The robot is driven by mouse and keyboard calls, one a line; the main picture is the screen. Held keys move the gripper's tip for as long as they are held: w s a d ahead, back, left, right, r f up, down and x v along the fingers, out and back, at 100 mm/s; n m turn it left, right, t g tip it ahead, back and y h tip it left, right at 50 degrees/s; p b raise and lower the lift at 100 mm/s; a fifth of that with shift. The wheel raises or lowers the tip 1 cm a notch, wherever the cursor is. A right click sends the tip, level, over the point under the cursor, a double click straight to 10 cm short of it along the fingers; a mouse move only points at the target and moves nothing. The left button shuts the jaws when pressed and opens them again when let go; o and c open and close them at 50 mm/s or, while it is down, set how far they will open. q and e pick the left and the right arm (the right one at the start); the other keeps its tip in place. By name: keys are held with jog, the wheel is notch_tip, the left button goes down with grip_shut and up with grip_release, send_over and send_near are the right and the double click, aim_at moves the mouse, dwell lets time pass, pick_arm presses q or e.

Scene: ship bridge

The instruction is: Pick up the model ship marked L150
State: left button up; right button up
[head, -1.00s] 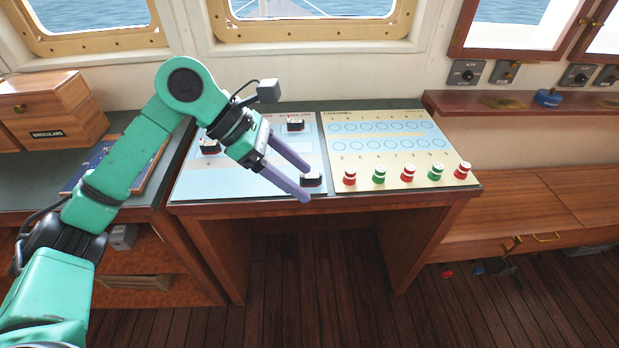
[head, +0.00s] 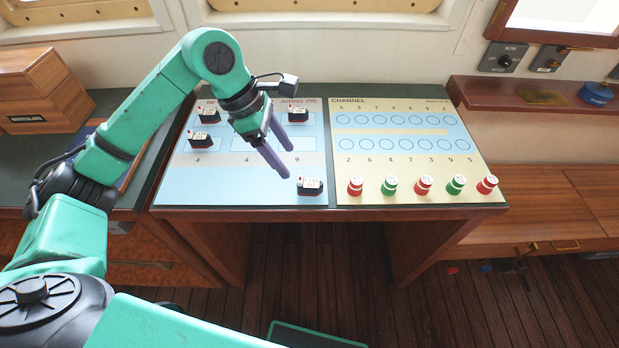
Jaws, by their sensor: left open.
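Small dark model ships with white tops and red marks stand on the left, blue-and-white board (head: 200,185). One model ship (head: 310,186) is near the board's front right corner, one (head: 298,115) is at its back right, and two are at the left, one at the back (head: 207,115) and one just in front of it (head: 200,138). Their markings are too small to read, so I cannot tell which is L150. My left gripper (head: 287,161) is open and empty above the board, its fingers pointing down right, just behind and left of the front right ship. My right gripper is not in view.
The right CHANNEL board (head: 440,185) carries several red and green buoys, such as this red one (head: 355,186), along its front. A wooden binoculars box (head: 40,90) stands at the left. A shelf (head: 530,110) with a blue object (head: 596,93) is at the right.

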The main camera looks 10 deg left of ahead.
aim_at(300, 179)
pick_arm(q)
jog(key=x, duration=0.3)
jog(key=shift+d+f+p, duration=0.1)
jog(key=shift+d+p, duration=0.05)
jog(key=shift+p, duration=0.2)
jog(key=p+x, duration=0.2)
jog(key=x, duration=0.3)
jog(key=shift+w+f+p, duration=0.1)
jog(key=shift+f+p, duration=0.2)
jog(key=shift+p, duration=0.05)
jog(key=shift+f, duration=0.2)
jog(key=shift+c, duration=0.9)
grip_shut()
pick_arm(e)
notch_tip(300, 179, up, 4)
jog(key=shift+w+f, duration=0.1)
